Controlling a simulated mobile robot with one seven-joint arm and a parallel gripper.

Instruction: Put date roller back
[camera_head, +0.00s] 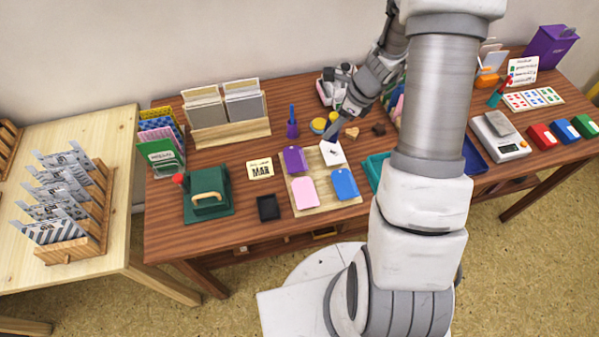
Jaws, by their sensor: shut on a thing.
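My gripper (339,124) is at the end of my arm, low over the back edge of a wooden board (317,165), near its white tag. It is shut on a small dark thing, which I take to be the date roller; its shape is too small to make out. A card reading "MAR" (260,169) lies left of the board. A small black open tray or pad (268,207) lies in front of the card. A white holder (325,91) with small dark and grey things stands behind my gripper, partly hidden by my arm.
A green press (207,194) stands at the left. A teal tray (373,170) is partly behind my arm. The table's front left is mostly clear.

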